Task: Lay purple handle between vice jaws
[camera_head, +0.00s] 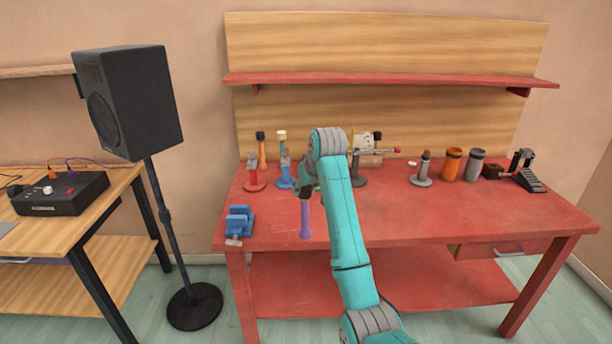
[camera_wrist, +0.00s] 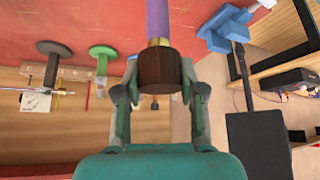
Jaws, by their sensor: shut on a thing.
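A mallet-like tool with a purple handle (camera_head: 305,220) hangs roughly upright above the red bench, left of my teal arm. In the wrist view its purple handle (camera_wrist: 158,18) runs up from a brass ring and a dark brown wooden head (camera_wrist: 158,70). My gripper (camera_wrist: 160,80) is shut on that brown head, one finger on each side. In the head view my gripper (camera_head: 306,190) is partly hidden by my arm. The blue vice (camera_head: 239,221) stands at the bench's front left corner, left of the purple handle and apart from it. It also shows in the wrist view (camera_wrist: 226,30).
Stands with coloured bases, including a red one (camera_head: 254,184), line the back left. An orange cup (camera_head: 452,164), a grey cup (camera_head: 474,164) and a black pedal (camera_head: 524,175) are at the right. A speaker (camera_head: 130,100) stands left. The bench's front right is clear.

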